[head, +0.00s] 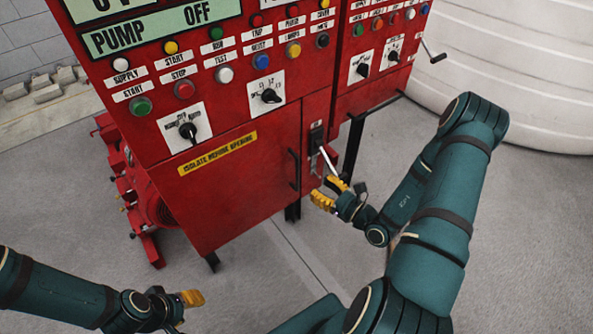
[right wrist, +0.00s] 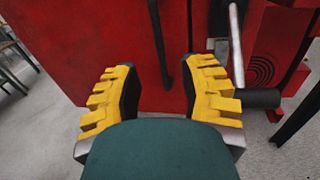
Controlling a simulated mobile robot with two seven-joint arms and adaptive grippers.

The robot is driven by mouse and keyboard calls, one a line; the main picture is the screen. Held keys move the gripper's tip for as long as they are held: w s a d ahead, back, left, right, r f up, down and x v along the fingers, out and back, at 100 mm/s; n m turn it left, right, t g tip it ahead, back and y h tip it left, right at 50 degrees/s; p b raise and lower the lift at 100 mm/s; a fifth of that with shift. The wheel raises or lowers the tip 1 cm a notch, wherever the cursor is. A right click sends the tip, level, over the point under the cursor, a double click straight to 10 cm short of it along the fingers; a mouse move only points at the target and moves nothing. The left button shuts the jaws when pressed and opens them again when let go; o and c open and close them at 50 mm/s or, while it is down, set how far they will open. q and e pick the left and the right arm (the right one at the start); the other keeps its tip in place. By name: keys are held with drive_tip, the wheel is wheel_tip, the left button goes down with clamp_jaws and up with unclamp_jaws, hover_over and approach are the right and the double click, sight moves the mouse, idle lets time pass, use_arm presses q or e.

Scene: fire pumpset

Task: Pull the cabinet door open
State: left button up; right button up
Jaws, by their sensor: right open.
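The red cabinet door (head: 225,195) is the lower panel with a yellow "ISOLATE BEFORE OPENING" label (head: 217,153). It looks shut. Its black bar handle (head: 293,168) stands upright at the door's right edge. My right gripper (head: 329,192) is open and empty, to the right of the handle in the head view. In the right wrist view, the handle (right wrist: 158,40) appears between the two yellow fingers (right wrist: 163,72), farther ahead; I see no contact. My left gripper (head: 190,299) is low at the left, away from the cabinet; its opening is unclear.
A switch lever (head: 328,160) with a pale rod sticks out right of the door handle. In the right wrist view, the rod (right wrist: 236,45) and its black grip (right wrist: 262,98) lie close beside the right finger. Open grey floor (head: 240,280) lies in front.

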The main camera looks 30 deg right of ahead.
drive_tip(key=b, duration=0.1)
hover_over(297, 188)
drive_tip(key=shift+w+d, duration=0.2)
drive_tip(key=shift+w, duration=0.05)
clamp_jaws()
